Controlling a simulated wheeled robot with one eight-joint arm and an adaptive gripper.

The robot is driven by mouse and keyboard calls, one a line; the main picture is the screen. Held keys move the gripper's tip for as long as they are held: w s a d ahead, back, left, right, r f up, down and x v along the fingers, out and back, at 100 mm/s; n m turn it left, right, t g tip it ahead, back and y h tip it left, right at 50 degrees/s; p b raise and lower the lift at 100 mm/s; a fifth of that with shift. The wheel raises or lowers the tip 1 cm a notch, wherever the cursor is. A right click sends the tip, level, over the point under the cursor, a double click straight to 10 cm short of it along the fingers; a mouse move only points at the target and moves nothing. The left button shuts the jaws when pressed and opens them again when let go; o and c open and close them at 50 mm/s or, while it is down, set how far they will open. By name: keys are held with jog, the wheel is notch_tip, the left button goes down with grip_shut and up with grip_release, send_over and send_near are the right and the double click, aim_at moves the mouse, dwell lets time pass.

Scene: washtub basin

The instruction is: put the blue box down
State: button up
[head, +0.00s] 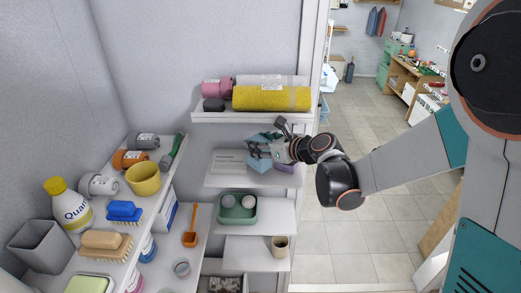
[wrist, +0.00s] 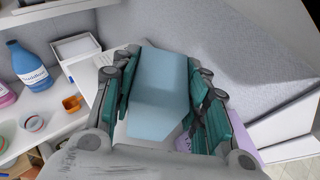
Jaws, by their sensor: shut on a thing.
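The blue box (wrist: 160,82) is light blue and sits between the teal finger pads of my gripper (wrist: 160,100) in the wrist view. My gripper is shut on it. In the head view the box (head: 259,137) is partly hidden behind my gripper (head: 266,149). It is over the white middle shelf (head: 240,181), below the shelf with the yellow roll. I cannot tell whether its underside touches the shelf.
On the same shelf, a pale flat object (head: 228,160) is left of my gripper and a purple item (head: 286,168) lies right of it. The upper shelf (head: 220,117) is close above, with a yellow roll (head: 270,98). The shelf's front strip is bare.

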notch_tip(320, 180, down, 2)
jog(key=shift+w+f, duration=0.1)
jog(key=shift+w, duration=0.05)
jog(key=shift+f, duration=0.25)
jog(key=shift+f, duration=0.25)
jog(key=o, duration=0.9)
jog(key=shift+r, duration=0.1)
jog(key=shift+c, duration=0.2)
jog(key=shift+r+p, duration=0.25)
jog(key=shift+p, duration=0.05)
jog(key=b+v, duration=0.1)
jog(key=v, duration=1.1)
jog(key=shift+b, duration=0.3)
jog(key=shift+f, duration=0.1)
